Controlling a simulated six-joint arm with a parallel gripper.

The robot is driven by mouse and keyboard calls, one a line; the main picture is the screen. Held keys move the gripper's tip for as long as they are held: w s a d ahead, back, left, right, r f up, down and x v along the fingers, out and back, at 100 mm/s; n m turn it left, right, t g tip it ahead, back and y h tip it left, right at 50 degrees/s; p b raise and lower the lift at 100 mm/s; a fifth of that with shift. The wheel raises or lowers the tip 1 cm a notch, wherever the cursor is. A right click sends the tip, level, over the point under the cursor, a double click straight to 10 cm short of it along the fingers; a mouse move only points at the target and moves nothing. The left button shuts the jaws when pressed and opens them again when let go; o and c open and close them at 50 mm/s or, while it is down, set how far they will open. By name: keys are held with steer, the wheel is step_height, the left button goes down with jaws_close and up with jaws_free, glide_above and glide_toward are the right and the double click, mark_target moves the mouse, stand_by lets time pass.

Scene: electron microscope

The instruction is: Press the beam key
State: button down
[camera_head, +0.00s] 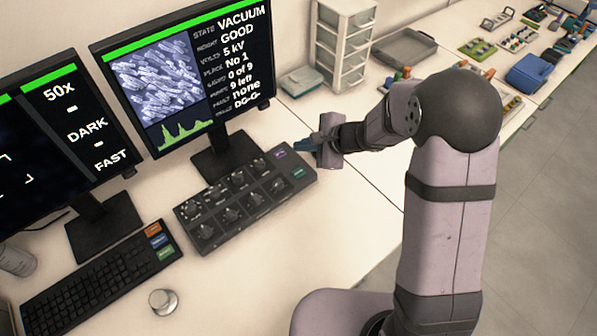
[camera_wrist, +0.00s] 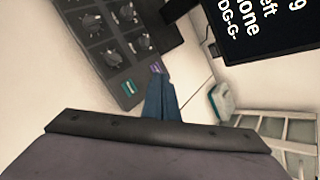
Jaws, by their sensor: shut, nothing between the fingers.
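A dark control panel (camera_head: 222,213) with several knobs lies on the bench in front of the right monitor. At its right end are a purple key (camera_head: 281,155) and a teal key (camera_head: 298,173); their labels are too small to read, so I cannot tell which is the beam key. My gripper (camera_head: 303,145) is shut and empty, its blue fingers just right of the purple key. In the wrist view the fingertips (camera_wrist: 158,78) are close to the purple key (camera_wrist: 155,68), with the teal key (camera_wrist: 129,87) to their left. I cannot tell whether they touch.
The right monitor (camera_head: 185,75) reads VACUUM, GOOD, 5 kV; the left monitor (camera_head: 60,150) reads 50x, DARK, FAST. A keyboard (camera_head: 95,280) with coloured keys and a small metal knob (camera_head: 163,301) lie at left. A drawer unit (camera_head: 342,45) stands behind my gripper.

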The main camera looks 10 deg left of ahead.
steer(key=b, duration=0.5)
glide_above(302, 174)
step_height(302, 174, down, 7)
steer(key=shift+s+f, duration=0.1)
steer(key=shift+f, duration=0.1)
steer(key=shift+f+b, duration=0.7)
steer(key=shift+b, duration=0.25)
steer(key=shift+f+b, duration=0.8)
steer(key=shift+b, duration=0.4)
stand_by(1.8)
steer(key=shift+r, duration=0.1)
steer(key=shift+r+p, duration=0.5)
steer(key=shift+r, duration=0.25)
steer(key=shift+r, duration=0.1)
steer(key=shift+r+p, duration=1.85)
steer(key=shift+r, duration=0.55)
